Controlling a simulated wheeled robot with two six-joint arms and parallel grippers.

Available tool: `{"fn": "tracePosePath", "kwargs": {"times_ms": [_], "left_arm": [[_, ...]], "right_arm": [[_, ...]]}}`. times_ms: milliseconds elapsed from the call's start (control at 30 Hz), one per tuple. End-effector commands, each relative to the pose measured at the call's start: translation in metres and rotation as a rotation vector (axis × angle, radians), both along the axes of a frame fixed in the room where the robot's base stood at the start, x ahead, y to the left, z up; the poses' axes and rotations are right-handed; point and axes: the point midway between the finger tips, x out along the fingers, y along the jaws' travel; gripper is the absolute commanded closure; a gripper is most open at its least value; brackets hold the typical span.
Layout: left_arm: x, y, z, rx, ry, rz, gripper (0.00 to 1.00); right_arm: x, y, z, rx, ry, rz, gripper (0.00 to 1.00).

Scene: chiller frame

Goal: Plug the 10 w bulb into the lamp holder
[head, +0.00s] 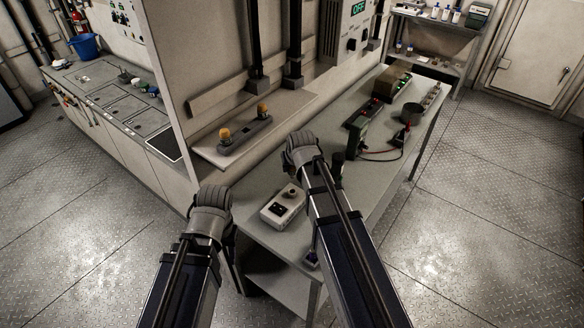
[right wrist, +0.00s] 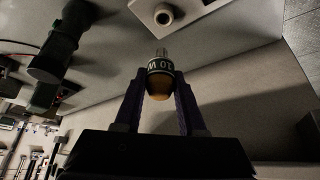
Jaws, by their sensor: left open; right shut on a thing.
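The 10 W bulb (right wrist: 159,80) has an amber end, a dark band with white lettering and a metal base. My right gripper (right wrist: 160,92) is shut on it, with purple fingers on both sides. The bulb's metal base points towards the lamp holder (right wrist: 163,15), a pale box with a round socket, and is apart from it. The lamp holder (head: 283,206) also shows on the bench in the head view, between my arms.
Two amber bulbs (head: 262,111) stand in a grey rack on the ledge (head: 205,148) behind the bench. A dark cylinder (head: 337,163) stands beyond the lamp holder. Terminal blocks and a red cable (head: 380,153) lie farther right on the bench (head: 262,176).

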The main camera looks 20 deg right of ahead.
Motion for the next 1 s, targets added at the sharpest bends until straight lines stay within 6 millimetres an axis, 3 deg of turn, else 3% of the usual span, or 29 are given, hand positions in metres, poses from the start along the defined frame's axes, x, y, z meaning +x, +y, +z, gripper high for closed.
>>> {"fn": "tracePosePath", "kwargs": {"times_ms": [267, 800, 1000], "left_arm": [[0.000, 0.000, -0.011, 0.000, 0.000, 0.001, 0.50], [0.000, 0.000, -0.055, 0.000, 0.000, 0.002, 0.50], [0.000, 0.000, -0.059, 0.000, 0.000, 0.002, 0.50]], "right_arm": [[0.000, 0.000, -0.011, 0.000, 0.000, 0.001, 1.00], [0.000, 0.000, -0.055, 0.000, 0.000, 0.001, 1.00], [0.000, 0.000, -0.059, 0.000, 0.000, 0.001, 1.00]]}}
